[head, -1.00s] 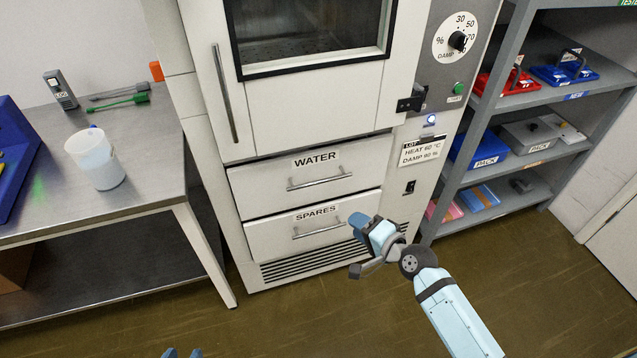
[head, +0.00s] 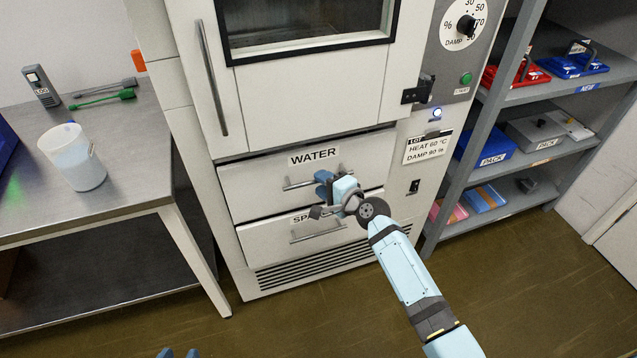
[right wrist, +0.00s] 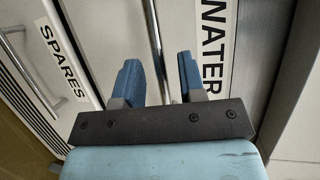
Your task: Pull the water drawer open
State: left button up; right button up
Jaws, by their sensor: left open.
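The water drawer (head: 245,190) is a white front labelled WATER, shut flush in the cabinet. Its metal bar handle (head: 298,185) is partly hidden by my right gripper (head: 322,187). In the right wrist view the handle (right wrist: 158,40) runs between the two blue fingers of my right gripper (right wrist: 159,80), with space on both sides. That gripper is open; I cannot tell whether the bar is fully between the fingertips in depth. My left gripper (head: 179,353) shows only as blue tips at the bottom edge of the head view, open and away from the cabinet.
The spares drawer (head: 262,238) is shut below, its label partly covered by my right gripper. A steel bench (head: 130,185) with a white jug (head: 75,165) stands at left. A grey shelf rack (head: 463,170) stands at right. The floor in front is clear.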

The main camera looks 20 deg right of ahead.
jog(key=shift+x, duration=0.85)
jog(key=shift+w, duration=0.15)
grip_shut()
